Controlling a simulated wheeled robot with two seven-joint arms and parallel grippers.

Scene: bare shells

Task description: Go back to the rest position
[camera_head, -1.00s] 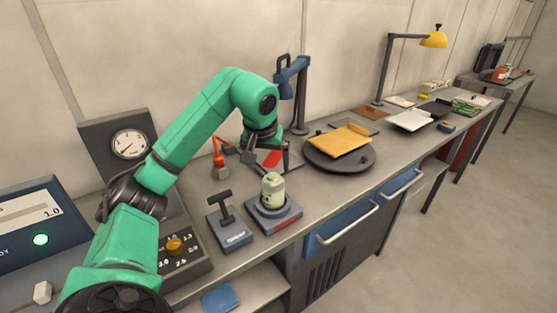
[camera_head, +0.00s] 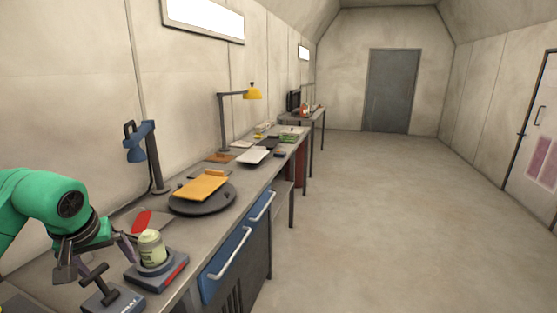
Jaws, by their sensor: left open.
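My left gripper (camera_head: 98,262) is at the lower left of the head view, at the end of my green arm (camera_head: 40,205). Its fingers are spread apart and nothing shows between them. It is over the workbench (camera_head: 185,240), just left of a pale green jar (camera_head: 151,248). The jar stands upright on a dark base (camera_head: 158,276) with a red edge. One finger appears close to the jar; I cannot tell whether they touch. A dark T-handle device (camera_head: 108,292) is below the gripper and partly cut off. My right gripper is not in view.
A yellow folder (camera_head: 203,185) lies on a dark round plate (camera_head: 210,208). A blue lamp (camera_head: 140,150) and a yellow lamp (camera_head: 250,92) stand along the wall. Open floor (camera_head: 370,220) lies right of the bench, with a grey door (camera_head: 390,90) at the far end.

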